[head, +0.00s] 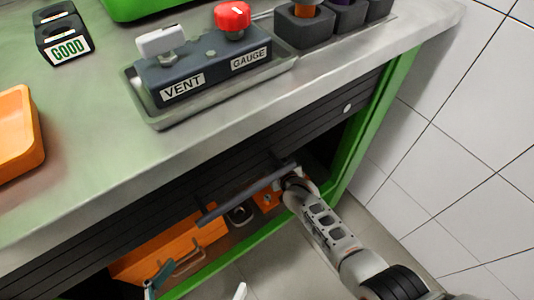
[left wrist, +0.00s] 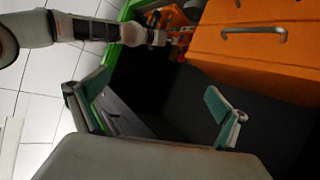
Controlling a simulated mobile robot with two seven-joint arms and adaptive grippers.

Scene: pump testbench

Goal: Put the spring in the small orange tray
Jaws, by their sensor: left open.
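No spring can be made out in either view. An orange tray (head: 18,135) sits on the steel bench top, cut off by the left edge of the head view. My left gripper (head: 197,289) is low at the bottom of the head view, in front of the bench. In the left wrist view its teal-padded fingers (left wrist: 157,102) are spread with nothing between them. My right gripper (head: 292,180) is under the bench edge beside a dark bar handle (head: 245,195). It also shows in the left wrist view (left wrist: 168,38), but its fingers are too unclear to judge.
An orange drawer unit (head: 165,255) with a metal handle (left wrist: 254,31) is under the bench, inside a green frame (head: 375,110). VENT and GAUGE valves (head: 205,65) stand near the bench's front edge. A GOOD-labelled block (head: 65,40) is behind. Tiled floor (head: 270,270) is clear in front.

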